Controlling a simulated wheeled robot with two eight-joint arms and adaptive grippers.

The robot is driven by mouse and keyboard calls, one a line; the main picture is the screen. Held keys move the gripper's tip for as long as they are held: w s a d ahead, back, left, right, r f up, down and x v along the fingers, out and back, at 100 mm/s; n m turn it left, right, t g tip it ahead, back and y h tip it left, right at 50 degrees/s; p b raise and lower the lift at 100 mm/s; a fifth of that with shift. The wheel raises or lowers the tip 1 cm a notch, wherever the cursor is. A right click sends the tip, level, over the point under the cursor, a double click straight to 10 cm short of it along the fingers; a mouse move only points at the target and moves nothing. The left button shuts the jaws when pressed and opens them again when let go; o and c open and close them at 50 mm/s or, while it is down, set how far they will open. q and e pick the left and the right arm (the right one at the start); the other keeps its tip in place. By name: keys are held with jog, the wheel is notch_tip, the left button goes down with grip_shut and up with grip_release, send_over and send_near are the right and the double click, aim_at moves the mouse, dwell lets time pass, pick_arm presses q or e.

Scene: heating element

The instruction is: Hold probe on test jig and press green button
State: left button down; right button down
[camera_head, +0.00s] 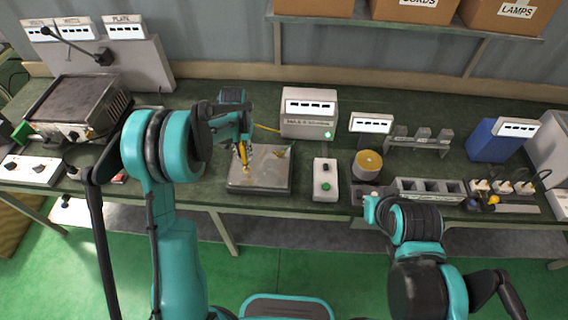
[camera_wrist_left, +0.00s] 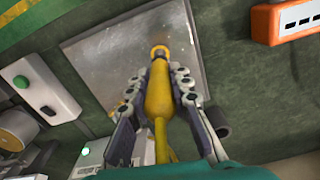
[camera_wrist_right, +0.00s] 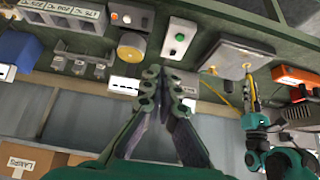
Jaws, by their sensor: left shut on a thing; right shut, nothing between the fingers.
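My left gripper (camera_head: 243,152) is shut on the yellow probe (camera_wrist_left: 159,95), which points down at the grey metal plate of the test jig (camera_head: 262,180). The probe's tip is at a small brass contact on the plate; I cannot tell whether they touch. The white button box (camera_head: 326,170) stands just right of the jig. Its green button (camera_head: 326,187) is on the near end, and also shows in the right wrist view (camera_wrist_right: 180,38). My right gripper (camera_wrist_right: 165,82) is shut and empty, to the right of the button box in the head view.
A white meter box (camera_head: 309,120) with a small green light stands behind the jig. A brass-topped cylinder (camera_head: 367,164) and a grey tray (camera_head: 430,187) lie right of the button box. A hot-plate-like unit (camera_head: 75,105) is at the left.

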jog(key=m+g+y, duration=0.4)
jog(key=m+y, duration=0.5)
jog(key=m, duration=0.4)
send_over(329, 186)
notch_tip(329, 186, down, 14)
jog(key=shift+f, duration=0.2)
jog(key=shift+f, duration=4.4)
jog(key=shift+f, duration=0.2)
jog(key=shift+f, duration=0.25)
